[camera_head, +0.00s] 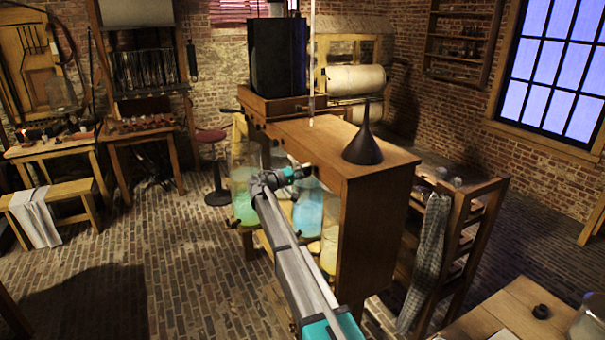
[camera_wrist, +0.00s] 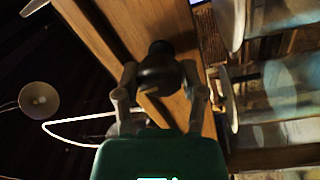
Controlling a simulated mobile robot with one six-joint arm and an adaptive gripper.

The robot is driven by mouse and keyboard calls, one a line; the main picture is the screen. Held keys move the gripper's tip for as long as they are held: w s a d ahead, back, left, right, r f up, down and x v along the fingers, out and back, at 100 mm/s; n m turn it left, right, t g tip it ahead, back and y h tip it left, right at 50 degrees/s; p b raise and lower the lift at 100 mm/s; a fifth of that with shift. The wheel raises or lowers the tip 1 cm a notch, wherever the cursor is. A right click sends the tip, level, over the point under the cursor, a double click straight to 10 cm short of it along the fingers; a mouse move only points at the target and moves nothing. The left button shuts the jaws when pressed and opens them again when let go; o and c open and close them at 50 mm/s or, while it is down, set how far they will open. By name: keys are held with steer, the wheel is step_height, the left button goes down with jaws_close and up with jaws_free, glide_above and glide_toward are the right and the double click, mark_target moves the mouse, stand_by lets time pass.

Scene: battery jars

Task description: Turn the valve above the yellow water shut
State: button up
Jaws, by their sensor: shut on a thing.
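A dark round valve knob (camera_wrist: 158,72) sits on the wooden face of the cabinet (camera_head: 370,225). My gripper (camera_head: 303,172) is shut on it; in the wrist view the two fingers (camera_wrist: 160,85) stand on either side of the knob. In the head view the gripper hides most of this knob, at the near end of a row of knobs. The yellow-water jar (camera_head: 329,248) stands low beside the cabinet, partly hidden by my arm. The blue-water jar (camera_head: 308,212) is beside it, and the green-water jar (camera_head: 245,195) is farther left.
A dark funnel (camera_head: 364,142) stands on the cabinet top. Other dark knobs (camera_head: 259,126) run along the cabinet's edge beyond my gripper. A shelf rack with a checked cloth (camera_head: 430,245) stands at the right.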

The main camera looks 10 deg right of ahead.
steer(key=shift+s+d+m+g, duration=0.15)
steer(key=shift+m+g, duration=0.15)
steer(key=shift+m, duration=0.7)
steer(key=o, duration=1.1)
steer(key=shift+o, duration=0.2)
